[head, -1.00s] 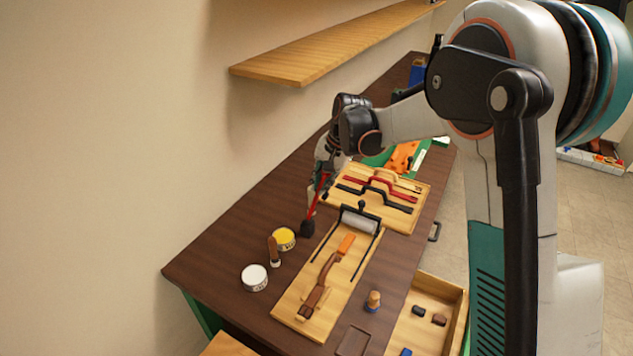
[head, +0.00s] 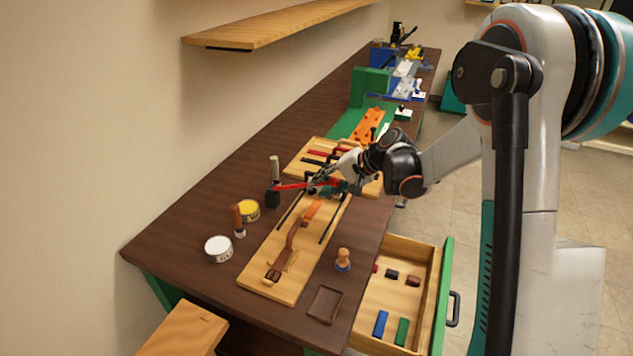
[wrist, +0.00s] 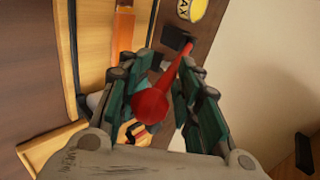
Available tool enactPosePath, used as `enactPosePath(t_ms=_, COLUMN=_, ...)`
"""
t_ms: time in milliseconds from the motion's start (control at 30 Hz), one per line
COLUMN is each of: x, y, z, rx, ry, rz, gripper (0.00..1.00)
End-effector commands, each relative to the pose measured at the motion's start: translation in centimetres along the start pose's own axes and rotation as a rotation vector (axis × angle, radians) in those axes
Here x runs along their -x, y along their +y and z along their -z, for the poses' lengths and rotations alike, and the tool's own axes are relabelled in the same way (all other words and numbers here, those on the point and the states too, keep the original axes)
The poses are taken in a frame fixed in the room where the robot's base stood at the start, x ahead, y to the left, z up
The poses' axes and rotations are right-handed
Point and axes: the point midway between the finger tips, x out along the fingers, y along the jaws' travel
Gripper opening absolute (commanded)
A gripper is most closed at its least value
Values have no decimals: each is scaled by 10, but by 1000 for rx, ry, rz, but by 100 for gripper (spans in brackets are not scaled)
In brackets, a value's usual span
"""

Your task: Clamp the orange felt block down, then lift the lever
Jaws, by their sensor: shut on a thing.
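The orange felt block (head: 313,208) lies on the light wooden board, touching or close to the far end of a brown curved wooden piece (head: 292,240). An orange strip, probably the same block, shows at the top of the wrist view (wrist: 123,40). My gripper (head: 340,186) is above the far end of the board, beyond the orange block. It is shut on a red tapered bar (wrist: 152,105), which points left in the head view.
A yellow tin (head: 249,211), a white tin (head: 218,249) and a brown-handled tool (head: 237,219) stand nearby. An open drawer (head: 436,300) juts out at right.

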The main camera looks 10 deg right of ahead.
Motion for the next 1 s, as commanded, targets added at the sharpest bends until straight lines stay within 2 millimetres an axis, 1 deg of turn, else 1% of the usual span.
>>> enactPosePath(t_ms=33, x=-7, y=22, z=-1, rx=5, ry=-3, rz=-26, gripper=0)
enactPosePath(t_ms=200, x=-20, y=43, z=-2, rx=7, ry=-3, rz=-26, gripper=0)
enactPosePath(t_ms=300, x=-26, y=52, z=-2, rx=8, ry=-4, rz=-26, gripper=0)
enactPosePath(t_ms=433, x=-34, y=60, z=-3, rx=9, ry=-6, rz=-26, gripper=3)
enactPosePath(t_ms=600, x=-40, y=65, z=-3, rx=11, ry=-8, rz=-26, gripper=6)
enactPosePath(t_ms=1000, x=-44, y=67, z=-4, rx=13, ry=-10, rz=-25, gripper=6)
